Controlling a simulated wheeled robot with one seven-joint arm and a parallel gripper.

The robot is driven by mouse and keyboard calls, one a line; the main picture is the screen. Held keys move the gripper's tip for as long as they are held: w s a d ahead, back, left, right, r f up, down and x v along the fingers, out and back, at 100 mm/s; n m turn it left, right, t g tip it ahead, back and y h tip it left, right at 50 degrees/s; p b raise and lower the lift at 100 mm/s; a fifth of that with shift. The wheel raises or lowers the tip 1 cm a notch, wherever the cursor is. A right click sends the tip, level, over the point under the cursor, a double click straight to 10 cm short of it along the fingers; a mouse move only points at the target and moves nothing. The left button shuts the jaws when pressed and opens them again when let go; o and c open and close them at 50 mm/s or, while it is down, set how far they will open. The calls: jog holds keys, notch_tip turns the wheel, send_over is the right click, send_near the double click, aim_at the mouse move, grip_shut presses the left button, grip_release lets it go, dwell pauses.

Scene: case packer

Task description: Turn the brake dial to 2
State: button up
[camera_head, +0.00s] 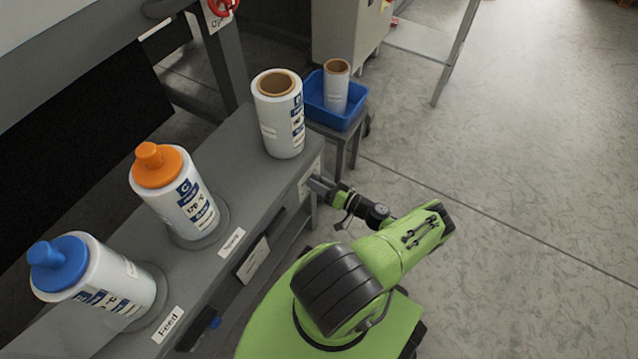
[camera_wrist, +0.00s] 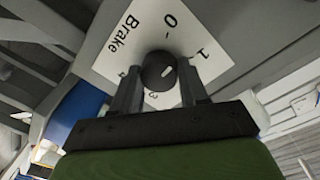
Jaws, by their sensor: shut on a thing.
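My gripper (camera_wrist: 158,75) is shut on the dial, one finger on each side. In the head view, my gripper (camera_head: 318,186) reaches the front of the grey bench at its far end; the dial is hidden there.
On the grey bench (camera_head: 232,150) stand a white roll (camera_head: 280,128), an orange-capped roll (camera_head: 190,208) and a blue-capped roll (camera_head: 105,290). A blue tray (camera_head: 335,118) with a smaller roll (camera_head: 337,88) sits on a stool behind. The floor at right is clear.

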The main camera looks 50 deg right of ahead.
jog(key=shift+d+m+g+y, duration=0.15)
jog(key=shift+m+y, duration=0.25)
jog(key=shift+m, duration=3.95)
jog(key=shift+m+g+y, duration=0.15)
jog(key=shift+m+y, duration=0.25)
jog(key=shift+m, duration=3.95)
jog(key=shift+f, duration=0.1)
jog(key=o, duration=1.1)
jog(key=shift+c, duration=0.2)
jog(key=s+d, duration=0.2)
jog(key=s, duration=1.3)
jog(key=shift+s+r, duration=0.35)
jog(key=shift+r, duration=0.1)
